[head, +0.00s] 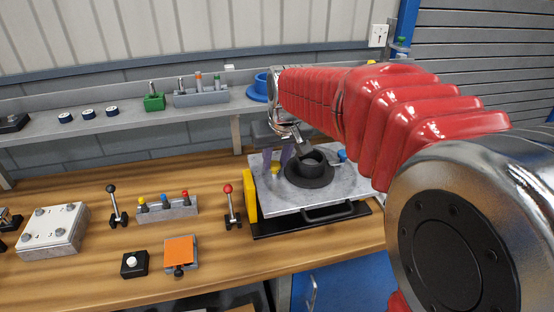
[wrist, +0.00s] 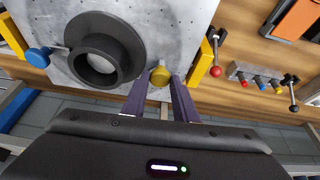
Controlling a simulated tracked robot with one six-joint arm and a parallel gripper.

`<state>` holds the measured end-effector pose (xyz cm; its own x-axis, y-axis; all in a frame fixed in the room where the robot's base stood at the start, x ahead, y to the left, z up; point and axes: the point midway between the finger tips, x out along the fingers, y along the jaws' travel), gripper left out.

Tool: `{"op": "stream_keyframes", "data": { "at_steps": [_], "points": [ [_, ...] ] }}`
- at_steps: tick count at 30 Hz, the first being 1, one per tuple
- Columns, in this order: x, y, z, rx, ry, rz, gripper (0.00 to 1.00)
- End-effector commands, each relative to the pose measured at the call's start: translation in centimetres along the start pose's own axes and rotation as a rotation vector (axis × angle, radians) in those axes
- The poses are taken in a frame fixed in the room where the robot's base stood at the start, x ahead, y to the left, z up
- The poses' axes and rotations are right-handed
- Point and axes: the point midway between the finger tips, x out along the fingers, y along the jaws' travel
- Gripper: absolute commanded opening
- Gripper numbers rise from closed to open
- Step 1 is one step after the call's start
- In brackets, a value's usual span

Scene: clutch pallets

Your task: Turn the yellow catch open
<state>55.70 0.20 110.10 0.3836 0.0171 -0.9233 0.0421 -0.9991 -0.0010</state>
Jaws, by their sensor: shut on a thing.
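The yellow catch (wrist: 160,76) shows its rounded knob in the wrist view, between the purple fingertips of my gripper (wrist: 160,84) and beside the black round collar. In the head view a small yellow spot of the catch (head: 276,167) shows below my gripper (head: 278,157). My gripper is shut on the catch, with one finger on each side. The rest of the catch is hidden, so I cannot tell how far it is turned. The grey metal plate (head: 335,193) carries the black collar (head: 310,172) and a blue catch (head: 342,155), which also shows in the wrist view (wrist: 38,57).
A yellow block (head: 250,195) stands at the plate's left edge, and a black handle (head: 327,213) at its front. A red-knobbed lever (head: 231,200) stands left of it. An orange pad (head: 179,250) and a black button box (head: 134,264) lie further left, with bare wood between.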

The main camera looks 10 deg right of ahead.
Motion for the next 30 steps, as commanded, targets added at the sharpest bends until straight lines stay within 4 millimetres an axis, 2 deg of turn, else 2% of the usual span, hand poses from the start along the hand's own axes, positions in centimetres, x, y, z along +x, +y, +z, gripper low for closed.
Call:
{"op": "stream_keyframes", "data": {
  "at_steps": [30],
  "points": [
    [0.23,0.7,0.01,-0.625,-0.008,-0.261,0.04]
  ]
}}
